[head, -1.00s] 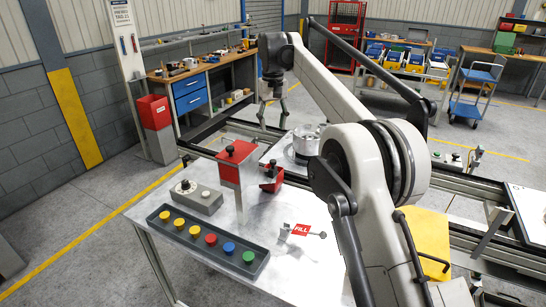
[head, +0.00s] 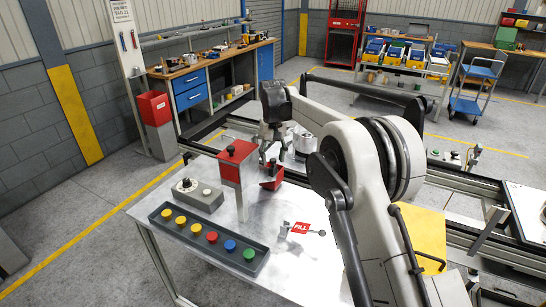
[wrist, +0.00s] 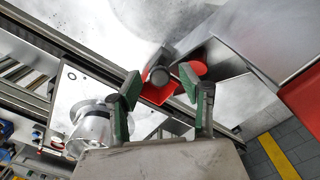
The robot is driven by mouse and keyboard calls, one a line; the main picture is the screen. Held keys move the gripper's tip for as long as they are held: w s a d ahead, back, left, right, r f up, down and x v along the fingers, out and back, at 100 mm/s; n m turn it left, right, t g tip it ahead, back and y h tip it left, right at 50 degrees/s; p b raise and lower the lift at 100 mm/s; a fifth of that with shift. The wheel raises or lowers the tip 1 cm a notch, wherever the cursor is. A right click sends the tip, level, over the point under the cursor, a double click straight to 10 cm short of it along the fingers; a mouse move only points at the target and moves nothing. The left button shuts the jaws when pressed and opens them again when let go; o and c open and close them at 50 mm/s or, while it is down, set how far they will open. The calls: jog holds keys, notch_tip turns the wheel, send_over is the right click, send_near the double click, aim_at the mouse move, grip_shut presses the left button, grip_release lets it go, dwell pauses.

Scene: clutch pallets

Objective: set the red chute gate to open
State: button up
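My gripper (head: 272,160) is just above the small red part, right of the box. In the wrist view my gripper (wrist: 163,92) is open and empty, its green-padded fingers apart, with the red part and knobs showing between and beyond them.
A tray of coloured buttons (head: 260,262) and a grey box with a dial (head: 197,197) are at the table's front left. A red FILL sign (head: 300,227) stands in the middle. A metal cylinder (head: 304,142) is behind right. The red box (wrist: 304,100) is close at the right.

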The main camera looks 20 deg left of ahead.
jog(key=shift+f, duration=0.2)
grip_shut()
dwell(0.3)
